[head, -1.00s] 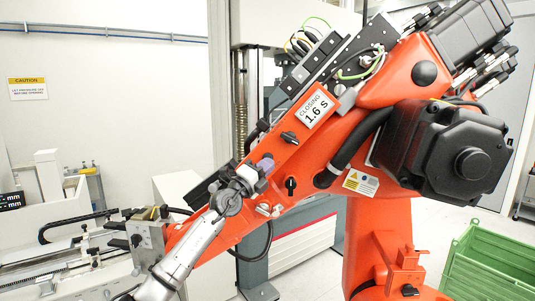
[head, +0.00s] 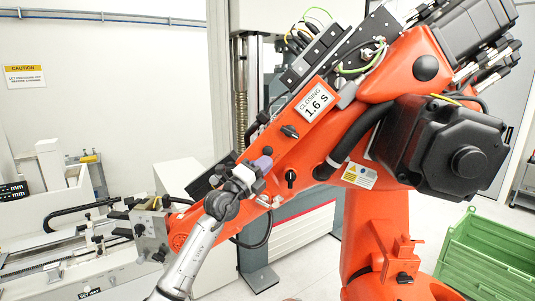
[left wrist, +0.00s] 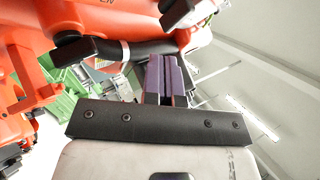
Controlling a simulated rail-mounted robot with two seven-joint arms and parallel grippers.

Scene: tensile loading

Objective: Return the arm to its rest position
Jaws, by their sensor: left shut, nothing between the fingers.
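My left arm (head: 196,254) comes up from the bottom left of the head view. Its left gripper (head: 262,165) has purple fingertips, which are shut together with nothing between them. In the head view it overlaps the lower part of the orange industrial robot's arm (head: 340,125); I cannot tell whether they touch. In the left wrist view the closed purple fingers (left wrist: 169,76) point toward the orange robot (left wrist: 115,22) and its black hose. My right gripper is not in view.
The orange robot fills the middle and right, with a "CLOSING 1.6 S" label (head: 315,103). A grey testing frame (head: 222,60) stands behind it. A green crate (head: 490,262) is at lower right.

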